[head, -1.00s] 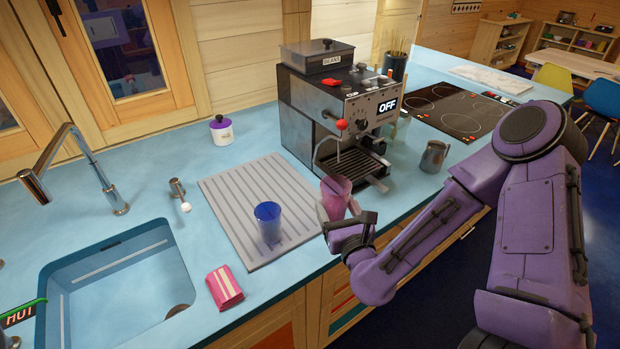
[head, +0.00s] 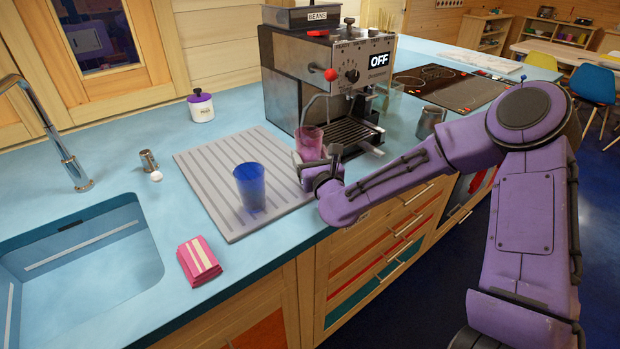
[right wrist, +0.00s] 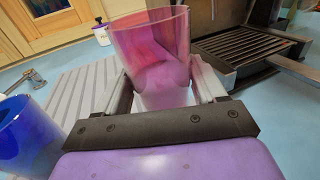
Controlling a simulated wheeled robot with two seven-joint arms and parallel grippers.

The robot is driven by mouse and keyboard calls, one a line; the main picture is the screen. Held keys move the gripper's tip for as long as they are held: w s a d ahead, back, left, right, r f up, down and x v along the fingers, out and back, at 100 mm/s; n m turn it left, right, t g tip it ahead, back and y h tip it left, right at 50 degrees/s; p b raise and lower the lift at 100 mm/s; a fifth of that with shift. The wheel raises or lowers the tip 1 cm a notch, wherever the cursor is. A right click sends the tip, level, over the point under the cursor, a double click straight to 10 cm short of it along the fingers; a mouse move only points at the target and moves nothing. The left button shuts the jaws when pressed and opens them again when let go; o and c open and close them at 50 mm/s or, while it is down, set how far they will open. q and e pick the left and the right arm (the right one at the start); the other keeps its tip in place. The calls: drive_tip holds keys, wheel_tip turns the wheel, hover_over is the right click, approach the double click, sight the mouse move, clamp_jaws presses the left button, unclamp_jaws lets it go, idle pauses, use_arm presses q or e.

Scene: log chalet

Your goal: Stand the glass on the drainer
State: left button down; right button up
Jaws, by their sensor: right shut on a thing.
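A pink see-through glass (head: 309,142) is held upright in my right gripper (head: 322,170), near the right edge of the drainer and in front of the coffee machine. In the right wrist view the pink glass (right wrist: 150,50) stands between the two fingers of the right gripper (right wrist: 170,95), which are shut on it. The grey ribbed drainer (head: 205,172) lies flat on the blue counter. A blue glass (head: 250,187) stands upright on its front part and also shows in the right wrist view (right wrist: 28,135). Whether the pink glass's base touches anything is hidden. My left gripper does not show.
The coffee machine (head: 290,75) stands behind and right of the drainer. A steel jug (head: 430,122) is farther right. A folded pink cloth (head: 199,261) lies by the sink (head: 85,255). The drainer's back and left parts are bare.

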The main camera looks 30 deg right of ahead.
drive_tip(key=f+b, duration=0.3)
drive_tip(key=f, duration=0.1)
drive_tip(key=shift+w, duration=0.3)
drive_tip(key=shift+d+r, duration=0.1)
drive_tip(key=shift+r, duration=0.05)
drive_tip(key=shift+f, duration=0.2)
drive_tip(key=o, duration=1.4)
